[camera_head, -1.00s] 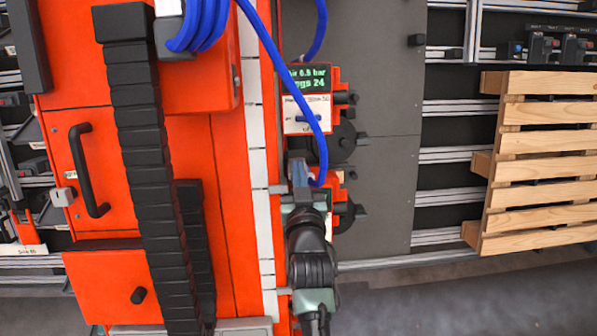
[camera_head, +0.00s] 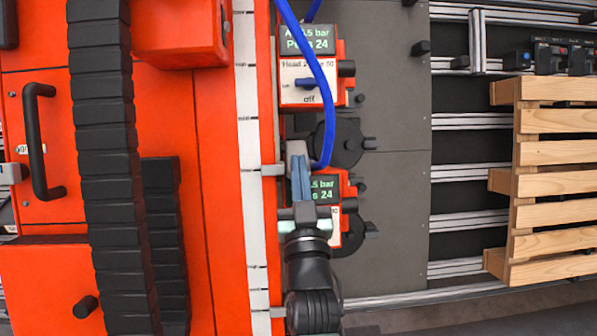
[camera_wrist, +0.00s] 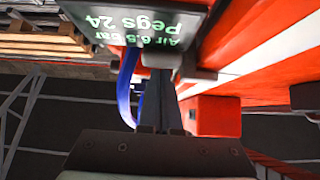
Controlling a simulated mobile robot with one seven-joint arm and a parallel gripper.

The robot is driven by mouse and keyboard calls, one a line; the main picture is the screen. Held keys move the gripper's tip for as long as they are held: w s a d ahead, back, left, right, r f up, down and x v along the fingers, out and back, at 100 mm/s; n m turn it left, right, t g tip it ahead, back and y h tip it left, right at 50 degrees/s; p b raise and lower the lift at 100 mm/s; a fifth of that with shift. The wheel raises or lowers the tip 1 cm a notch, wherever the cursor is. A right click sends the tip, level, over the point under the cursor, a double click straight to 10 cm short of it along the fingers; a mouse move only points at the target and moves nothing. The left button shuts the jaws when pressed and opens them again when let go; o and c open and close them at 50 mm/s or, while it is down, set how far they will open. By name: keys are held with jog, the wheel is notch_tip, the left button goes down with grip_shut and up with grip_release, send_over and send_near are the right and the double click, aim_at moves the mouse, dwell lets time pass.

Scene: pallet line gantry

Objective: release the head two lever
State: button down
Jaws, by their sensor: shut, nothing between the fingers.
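The upper red control box (camera_head: 341,70) carries a green-lettered display (camera_head: 307,39) and a white label that seems to read "Head 2". A blue hose crosses in front of the box. My gripper (camera_head: 298,160) is shut and empty, its fingers pointing up, below that box and apart from the lever. It overlaps a second, lower control box (camera_head: 352,190), hiding most of its face. In the wrist view the shut fingers (camera_wrist: 162,95) are beneath an upside-down display (camera_wrist: 150,20); which box this is, I cannot tell.
The blue hose (camera_head: 327,110) loops down close to my fingertips. A white scale strip (camera_head: 248,140) and the red machine body are at left. Black round knobs (camera_head: 338,143) are right of the boxes. A wooden pallet (camera_head: 560,150) stands at far right.

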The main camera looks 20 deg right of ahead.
jog(key=shift+f+t+b, duration=0.6)
jog(key=shift+f+b, duration=0.35)
jog(key=shift+b, duration=1.9)
jog(key=shift+h+b, duration=0.3)
jog(key=shift+b, duration=0.15)
jog(key=shift+f, duration=0.2)
jog(key=shift+r, duration=0.5)
jog(key=s+a+b, duration=0.1)
jog(key=s+a, duration=0.1)
jog(key=s, duration=0.7)
jog(key=shift+s+a+r+t, duration=0.15)
jog(key=shift+s+a+t, duration=0.1)
jog(key=shift+a+t, duration=0.1)
jog(key=shift+r, duration=0.1)
